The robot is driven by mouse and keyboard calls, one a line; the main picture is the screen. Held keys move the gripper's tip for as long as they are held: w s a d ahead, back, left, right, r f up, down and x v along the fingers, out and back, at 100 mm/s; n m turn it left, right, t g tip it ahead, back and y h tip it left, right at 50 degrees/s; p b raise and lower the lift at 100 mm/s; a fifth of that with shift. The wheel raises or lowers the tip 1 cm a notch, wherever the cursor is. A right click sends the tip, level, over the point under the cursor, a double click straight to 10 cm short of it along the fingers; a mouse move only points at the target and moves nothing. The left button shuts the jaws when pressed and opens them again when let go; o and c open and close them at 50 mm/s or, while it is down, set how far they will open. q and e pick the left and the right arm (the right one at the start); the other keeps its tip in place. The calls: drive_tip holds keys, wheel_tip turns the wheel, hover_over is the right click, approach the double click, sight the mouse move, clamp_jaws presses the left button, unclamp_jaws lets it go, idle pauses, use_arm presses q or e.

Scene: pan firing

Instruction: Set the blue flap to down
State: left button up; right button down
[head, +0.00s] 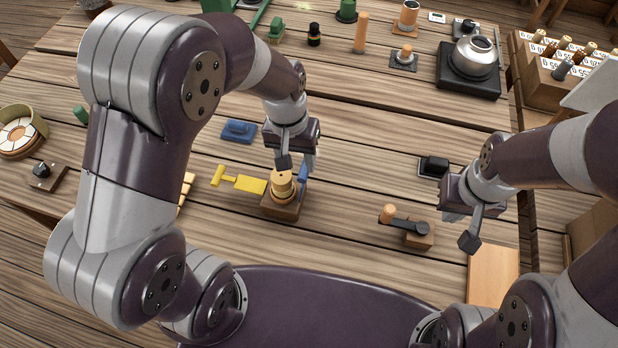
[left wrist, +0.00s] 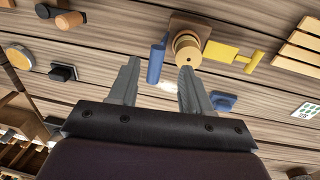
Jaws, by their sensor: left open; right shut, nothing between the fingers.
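The blue flap (head: 303,172) is on the right side of a small wooden block with a round stepped wooden post (head: 282,184). A yellow flap (head: 240,182) sticks out from the block's left side. My left gripper (head: 296,160) is open just above and behind the block, close to the blue flap, partly covering it. In the left wrist view the blue flap (left wrist: 156,60) shows between the two fingertips (left wrist: 160,68), with nothing gripped; I cannot tell whether a finger touches it. My right gripper (head: 462,230) is shut and empty, over the table at the right.
A block with a black lever and wooden knob (head: 404,222) stands between the post and my right gripper. A blue piece (head: 238,131) lies behind and left of the post. A small black box (head: 433,166) and a kettle (head: 474,56) stand further back.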

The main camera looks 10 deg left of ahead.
sight(302, 174)
use_arm(q)
drive_tip(key=f, duration=0.2)
drive_tip(key=d+f, duration=0.1)
drive_tip(key=f, duration=0.4)
drive_tip(key=shift+w+d+f+p, duration=0.2)
drive_tip(key=shift+d+f+p, duration=0.1)
drive_tip(key=shift+f+p, duration=0.1)
drive_tip(key=shift+f, duration=0.4)
drive_tip(key=shift+s+a+f, duration=0.1)
drive_tip(key=shift+f, duration=0.15)
drive_tip(key=shift+a, duration=0.25)
drive_tip(key=shift+d, duration=0.2)
drive_tip(key=c, duration=0.6)
clamp_jaws()
use_arm(e)
drive_tip(key=shift+w+d+r, duration=0.15)
drive_tip(key=shift+r, duration=0.35)
